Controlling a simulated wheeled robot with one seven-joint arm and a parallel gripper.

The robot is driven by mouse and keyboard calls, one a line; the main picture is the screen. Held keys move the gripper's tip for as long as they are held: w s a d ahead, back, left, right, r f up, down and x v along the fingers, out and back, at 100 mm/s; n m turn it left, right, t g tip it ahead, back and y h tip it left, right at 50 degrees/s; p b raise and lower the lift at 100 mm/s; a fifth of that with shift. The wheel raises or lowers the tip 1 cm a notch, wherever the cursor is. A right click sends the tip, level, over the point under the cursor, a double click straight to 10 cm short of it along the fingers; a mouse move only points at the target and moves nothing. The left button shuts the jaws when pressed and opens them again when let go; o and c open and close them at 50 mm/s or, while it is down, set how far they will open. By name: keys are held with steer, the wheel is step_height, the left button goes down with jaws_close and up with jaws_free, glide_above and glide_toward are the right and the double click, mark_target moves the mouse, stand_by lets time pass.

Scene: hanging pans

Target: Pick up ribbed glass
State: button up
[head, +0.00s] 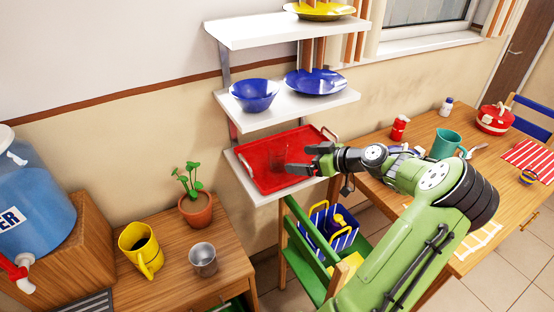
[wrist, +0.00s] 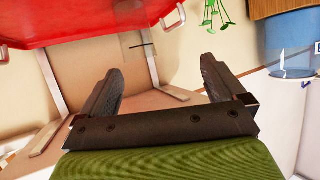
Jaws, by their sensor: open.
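A clear glass (head: 278,157), which appears to be the ribbed glass, stands on the red tray (head: 258,178) on the lowest wall shelf; its ribs are too small to make out. My gripper (head: 303,159) is open and empty, just right of the glass in the head view, at the tray's right side. In the wrist view a faint see-through shape (wrist: 138,46), likely the glass, lies beyond the fingertips of the open gripper (wrist: 161,72), slightly left of their middle. Whether the fingers are level with the glass I cannot tell.
Above the tray, a shelf holds blue bowls (head: 254,95) and a blue plate (head: 315,82). A potted plant (head: 195,208), yellow mug (head: 140,248) and metal cup (head: 203,259) stand on the left cabinet. A green chair (head: 300,250) stands below, beside the wooden table (head: 470,160).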

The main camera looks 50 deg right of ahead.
mark_target(271, 146)
steer(key=s+d+t+h, duration=0.1)
steer(key=s+d+t, duration=0.1)
steer(key=s+d, duration=0.1)
steer(key=shift+m, duration=0.3)
steer(key=x, duration=1.6)
steer(key=shift+d+r, duration=0.1)
steer(key=shift+c, duration=0.5)
steer(key=c, duration=1.1)
steer(key=shift+o, duration=0.2)
steer(key=shift+r, duration=0.1)
steer(key=f+v, duration=0.1)
steer(key=v, duration=1.7)
steer(key=shift+s, duration=0.4)
